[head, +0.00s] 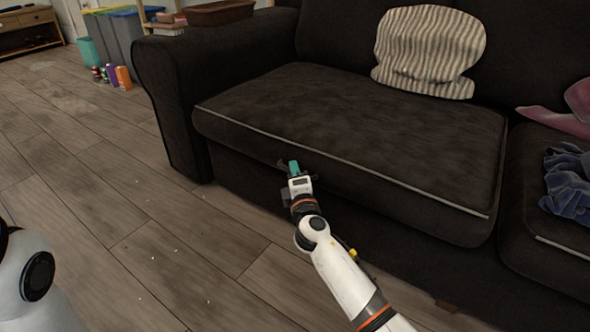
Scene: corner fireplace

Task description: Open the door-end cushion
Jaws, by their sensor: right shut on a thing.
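The door-end cushion (330,112) is a dark seat cushion with a pale seam along its front edge, lying flat at the left end of the dark sofa. My right gripper (291,167) is at the front face of this cushion, just below the seam, left of its middle. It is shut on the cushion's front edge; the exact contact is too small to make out. A small teal piece shows at its fingers, and I cannot tell what it belongs to. My left gripper is not in view.
A striped pillow (430,50) leans on the sofa back. Blue cloth (566,182) and a pink cloth (565,112) lie on the right cushion. The sofa arm (172,95) bounds the left side. Wooden floor (95,190) is mostly clear; bottles (112,76) and bins (122,38) stand behind.

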